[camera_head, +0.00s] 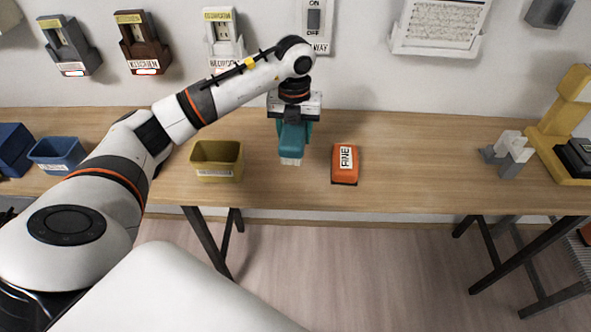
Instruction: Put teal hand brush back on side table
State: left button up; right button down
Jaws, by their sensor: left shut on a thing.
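The teal hand brush (291,140) is in the middle of the head view, with its pale bristles pointing down. My left gripper (294,122) is shut on it from above. The brush is over the wooden table (420,160), between a yellow bin and an orange block. I cannot tell whether the bristles touch the tabletop. The fingertips are largely hidden by the gripper body and the brush. My right gripper is not in view.
The orange block marked FINE (345,165) lies just right of the brush. The yellow bin (217,160) stands to its left, and a blue bin (57,154) farther left. A grey and white item (509,153) and a yellow machine (562,125) stand at the right. The tabletop between is clear.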

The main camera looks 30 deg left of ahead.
pick_arm(q)
jog(key=p, duration=0.1)
send_over(295, 171)
notch_tip(295, 171, down, 9)
jog(key=shift+s+f, duration=0.1)
jog(key=shift+f, duration=0.25)
jog(key=shift+f, duration=0.3)
jog(key=o, duration=1)
jog(key=shift+r, duration=0.1)
